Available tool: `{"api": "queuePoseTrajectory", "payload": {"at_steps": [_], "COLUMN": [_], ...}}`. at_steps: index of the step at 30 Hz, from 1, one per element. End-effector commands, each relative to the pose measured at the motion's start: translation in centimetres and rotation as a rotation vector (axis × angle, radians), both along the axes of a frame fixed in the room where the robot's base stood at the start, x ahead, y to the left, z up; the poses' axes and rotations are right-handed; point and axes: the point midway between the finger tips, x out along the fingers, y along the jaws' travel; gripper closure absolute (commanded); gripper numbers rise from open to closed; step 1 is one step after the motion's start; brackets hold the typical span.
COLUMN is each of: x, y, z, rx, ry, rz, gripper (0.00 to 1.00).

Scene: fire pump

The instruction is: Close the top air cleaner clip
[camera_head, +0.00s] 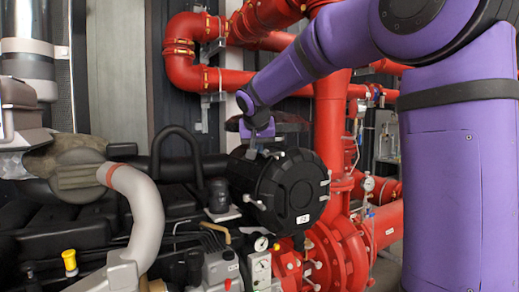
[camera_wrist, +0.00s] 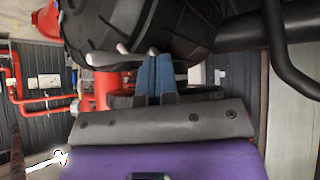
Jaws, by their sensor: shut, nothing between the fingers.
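The black round air cleaner (camera_head: 290,190) stands in the middle of the head view. Its ribbed black body fills the top of the wrist view (camera_wrist: 180,22). The pale top clip (camera_head: 276,153) shows at the upper rim of its end cover; whether it is latched is too small to tell. My gripper (camera_head: 252,152) is at the top of the air cleaner, just left of this clip. In the wrist view the blue fingers of my gripper (camera_wrist: 154,60) are together and empty, beside a pale clip lever (camera_wrist: 124,49). I cannot tell whether they touch it.
Other pale clips sit on the left (camera_head: 254,202) and right (camera_head: 327,183) of the cover. Red pipes (camera_head: 328,120) rise behind and right of the air cleaner. A black bent pipe (camera_head: 180,135) and engine parts lie to the left. A gauge (camera_head: 261,244) is below.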

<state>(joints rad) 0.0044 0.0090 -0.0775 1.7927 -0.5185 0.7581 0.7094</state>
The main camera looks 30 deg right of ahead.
Motion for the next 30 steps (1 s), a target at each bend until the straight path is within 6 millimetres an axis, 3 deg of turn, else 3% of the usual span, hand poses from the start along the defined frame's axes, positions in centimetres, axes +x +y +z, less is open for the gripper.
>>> {"api": "queuePoseTrajectory", "payload": {"at_steps": [2, 21, 30], "x": [0.1, -6.0, -6.7], "y": [-0.1, 2.9, 3.2], "z": [0.2, 6.0, 6.7], "rx": [0.0, 0.0, 0.0], "ry": [0.0, -0.001, 0.0], "rz": [-0.002, -0.001, -0.001], "gripper": [1.0, 1.0, 1.0]}}
